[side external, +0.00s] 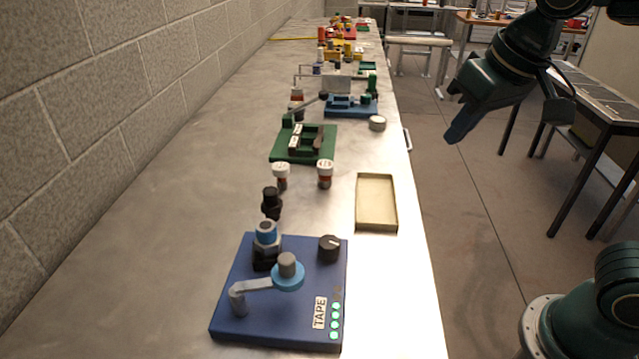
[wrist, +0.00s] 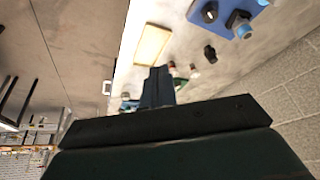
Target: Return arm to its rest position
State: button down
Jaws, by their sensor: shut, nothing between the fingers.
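My gripper (side external: 455,133) hangs over the floor to the right of the long metal bench (side external: 190,215), apart from everything on it. Its fingers are together with nothing between them. In the wrist view my gripper (wrist: 157,75) shows as a dark shut pair of fingers, with the bench and its items beyond. My dark green arm comes down from the upper right in the side external view.
A blue TAPE device (side external: 230,300) stands at the bench's near end. A shallow yellowish tray (side external: 376,203), two white-capped bottles (side external: 325,175) and a green fixture (side external: 285,155) lie behind it. A dark-legged table (side external: 600,95) stands at the right. Floor between is clear.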

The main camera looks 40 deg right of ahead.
jog(key=s+d+f+n+t, duration=0.1)
jog(key=s+d+f, duration=0.2)
jog(key=s, duration=0.6)
jog(key=shift+s+d+f+n, duration=0.25)
jog(key=shift+d+f+n, duration=0.15)
jog(key=shift+d, duration=0.15)
